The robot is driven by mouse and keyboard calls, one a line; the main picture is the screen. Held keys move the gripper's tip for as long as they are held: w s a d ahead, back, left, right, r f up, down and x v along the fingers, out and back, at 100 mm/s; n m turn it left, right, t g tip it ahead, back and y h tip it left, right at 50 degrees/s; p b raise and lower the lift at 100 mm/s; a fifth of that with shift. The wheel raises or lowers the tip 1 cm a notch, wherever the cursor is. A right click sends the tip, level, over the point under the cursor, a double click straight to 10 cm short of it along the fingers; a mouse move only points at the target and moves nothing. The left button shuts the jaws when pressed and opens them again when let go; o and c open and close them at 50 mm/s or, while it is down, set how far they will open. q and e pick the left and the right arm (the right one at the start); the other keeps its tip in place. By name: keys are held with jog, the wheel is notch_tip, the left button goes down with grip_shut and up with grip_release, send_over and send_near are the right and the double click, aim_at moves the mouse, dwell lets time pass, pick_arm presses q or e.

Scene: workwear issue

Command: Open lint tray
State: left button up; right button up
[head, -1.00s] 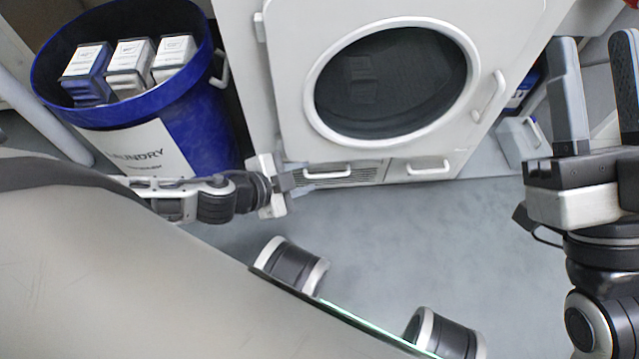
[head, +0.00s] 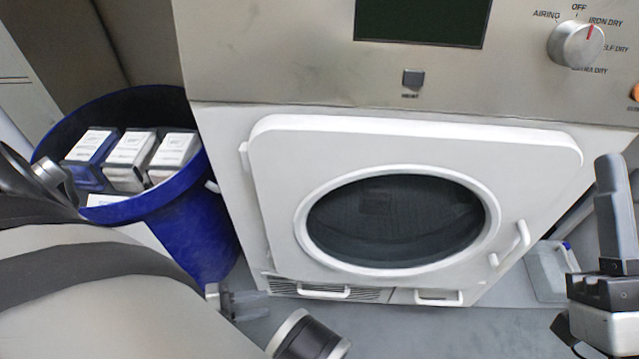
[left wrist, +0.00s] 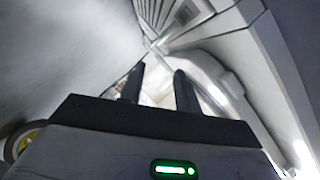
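A dryer (head: 228,160) has two low front panels under its round door (head: 275,180). The left panel is louvred (head: 370,296) with a white bar handle (head: 325,292). The right panel is plain with a similar handle (head: 438,300). Both look shut; I cannot read which is the lint tray. My left gripper (head: 255,303) is low at the dryer's left front corner, left of the louvred panel's handle. In the left wrist view its fingers (left wrist: 158,90) are apart, with blurred pale surfaces beyond. My right gripper (head: 626,215) is raised at the right edge, partly cut off, fingers apart.
A blue laundry bin (head: 195,235) with several boxes (head: 130,160) stands close left of the dryer. A pale container (head: 548,272) stands on the floor at the right. Above the door is a control panel with a dial (head: 575,45). Grey floor shows below the dryer.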

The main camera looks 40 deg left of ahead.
pick_arm(q)
jog(key=b+x, duration=0.1)
jog(key=x, duration=1.2)
jog(key=shift+w+d+f, duration=0.2)
jog(key=shift+w+d, duration=0.05)
pick_arm(e)
jog(key=shift+s+a+r+n+y, duration=0.1)
jog(key=shift+s+r+n+y, duration=0.2)
jog(key=shift+r+n+y, duration=0.25)
jog(key=shift+s+r+n+y, duration=0.25)
jog(key=shift+n+y, duration=0.2)
jog(key=shift+n, duration=0.3)
pick_arm(q)
grip_shut()
jog(key=shift+s, duration=0.1)
pick_arm(e)
jog(key=shift+f, duration=0.1)
